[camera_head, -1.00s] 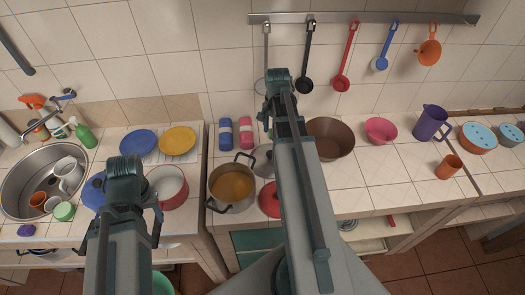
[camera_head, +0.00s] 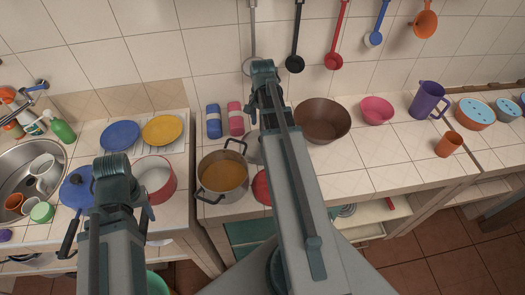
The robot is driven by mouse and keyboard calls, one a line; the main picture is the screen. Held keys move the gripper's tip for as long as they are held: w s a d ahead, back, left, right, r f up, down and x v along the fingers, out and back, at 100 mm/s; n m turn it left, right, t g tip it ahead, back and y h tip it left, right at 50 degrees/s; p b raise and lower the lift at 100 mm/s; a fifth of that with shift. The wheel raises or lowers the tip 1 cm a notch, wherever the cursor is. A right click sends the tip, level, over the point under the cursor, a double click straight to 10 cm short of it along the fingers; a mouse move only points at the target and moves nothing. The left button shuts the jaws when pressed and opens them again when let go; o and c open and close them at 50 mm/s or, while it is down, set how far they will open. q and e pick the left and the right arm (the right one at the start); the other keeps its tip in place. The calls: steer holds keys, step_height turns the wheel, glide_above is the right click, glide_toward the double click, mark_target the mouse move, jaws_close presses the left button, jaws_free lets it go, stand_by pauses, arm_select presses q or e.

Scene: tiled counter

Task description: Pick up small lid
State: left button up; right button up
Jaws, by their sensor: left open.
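I cannot tell which lid is the small one. A red lid-like disc (camera_head: 261,188) lies on the counter right of the steel pot, partly behind my right arm. A grey lid-like piece (camera_head: 253,151) shows behind it, mostly hidden by the same arm. A blue round piece with a dark knob (camera_head: 74,194) is at the left, beside my left arm. My left gripper (camera_head: 113,170) is open, at the lower left in front of the counter; its fingertips are not clear. My right arm crosses the middle; its gripper does not show.
A steel pot (camera_head: 223,190) with orange content stands centre left, with a red pan (camera_head: 155,181) left of it. Blue (camera_head: 120,136) and yellow plates (camera_head: 162,130) lie behind. A brown bowl (camera_head: 322,135) and pink bowl (camera_head: 376,124) stand right. Counter in front of them is clear.

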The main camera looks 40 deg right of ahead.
arm_select(q)
steer(key=shift+f+b, duration=0.4)
steer(key=shift+f, duration=0.5)
arm_select(e)
steer(key=shift+f, duration=0.95)
arm_select(q)
step_height(320, 180, down, 5)
steer(key=b, duration=0.5)
steer(key=shift+f, duration=0.15)
arm_select(e)
step_height(320, 180, down, 5)
steer(key=shift+f, duration=0.15)
jaws_close()
